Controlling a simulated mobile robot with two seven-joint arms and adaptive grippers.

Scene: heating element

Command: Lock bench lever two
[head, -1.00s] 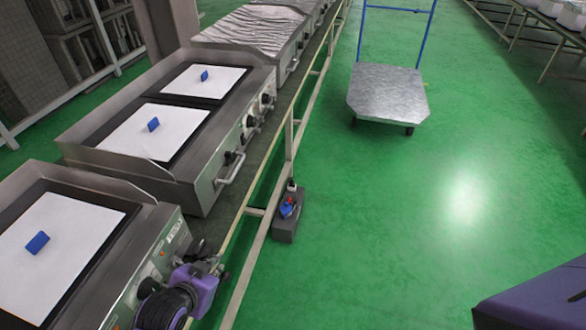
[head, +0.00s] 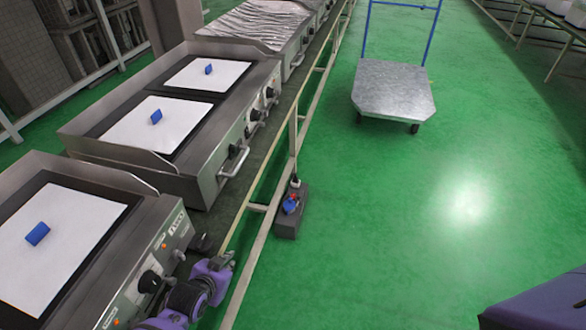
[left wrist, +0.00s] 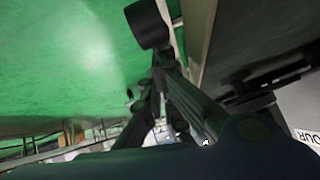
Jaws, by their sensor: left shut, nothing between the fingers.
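Several metal benches stand in a row on the left of the head view. The nearest bench (head: 148,230) has dark control parts on its front, including a round black knob (head: 150,282) and a black piece (head: 200,243) at its right end. I cannot tell which of these is lever two. My left gripper (head: 223,261), on a purple arm, is beside the front of this bench, near the black piece. In the left wrist view its dark fingers (left wrist: 161,72) are together and empty, near a dark cylindrical part (left wrist: 150,25). My right gripper is not seen.
A pale rail (head: 270,205) runs along the bench fronts, close to my left arm. A dark box (head: 289,215) with a red and blue top stands beside it. A grey cart (head: 393,92) stands farther back.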

